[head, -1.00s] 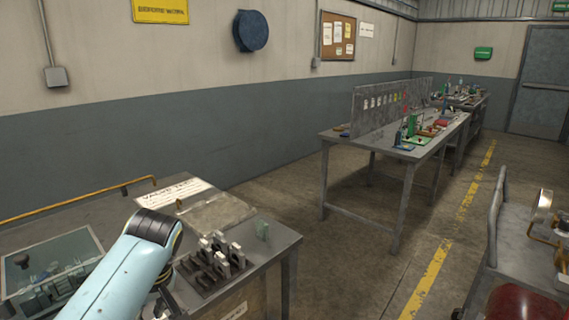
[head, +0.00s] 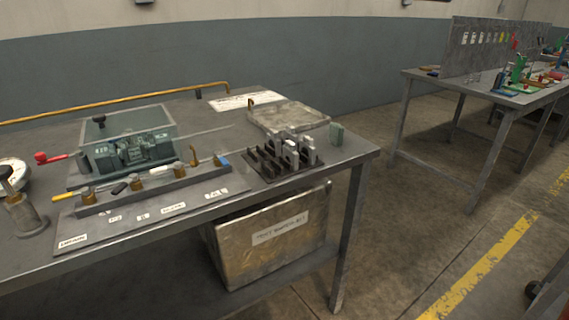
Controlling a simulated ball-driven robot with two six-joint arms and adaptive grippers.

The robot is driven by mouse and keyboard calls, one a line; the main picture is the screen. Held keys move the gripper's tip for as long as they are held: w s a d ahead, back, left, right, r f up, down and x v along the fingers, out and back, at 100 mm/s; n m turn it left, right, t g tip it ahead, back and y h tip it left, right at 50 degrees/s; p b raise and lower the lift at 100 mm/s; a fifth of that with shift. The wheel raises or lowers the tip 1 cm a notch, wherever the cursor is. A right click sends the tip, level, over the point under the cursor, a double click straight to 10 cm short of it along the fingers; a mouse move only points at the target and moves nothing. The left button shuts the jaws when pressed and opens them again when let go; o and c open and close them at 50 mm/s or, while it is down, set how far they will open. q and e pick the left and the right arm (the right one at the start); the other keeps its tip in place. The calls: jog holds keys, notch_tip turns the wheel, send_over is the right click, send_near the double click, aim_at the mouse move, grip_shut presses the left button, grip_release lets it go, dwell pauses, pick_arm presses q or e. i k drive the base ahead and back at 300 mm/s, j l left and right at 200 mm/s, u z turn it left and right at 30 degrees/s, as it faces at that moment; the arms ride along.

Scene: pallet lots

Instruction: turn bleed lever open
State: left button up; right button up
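A valve rail (head: 150,192) lies on the near part of the grey workbench (head: 30,263), with several brass valve bodies along it. Its small levers include a yellow one (head: 64,195) at the left end, a black one (head: 119,188), a pale one (head: 158,171) and a blue one (head: 223,160) at the right end. White labels (head: 73,241) lie along the rail's front, too small to read surely, so I cannot tell which lever is the bleed lever. Neither of my grippers is in view.
A clear-covered box (head: 125,150) stands behind the rail, with a red handle (head: 45,157) at its left. A dark slotted rack (head: 280,160) and a wrapped flat package (head: 288,116) sit at the right. A wrapped carton (head: 270,240) is underneath.

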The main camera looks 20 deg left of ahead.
aim_at(177, 165)
jog(key=j+u, duration=0.1)
jog(key=u, duration=0.65)
jog(key=i+j+u, duration=0.1)
jog(key=u, duration=0.3)
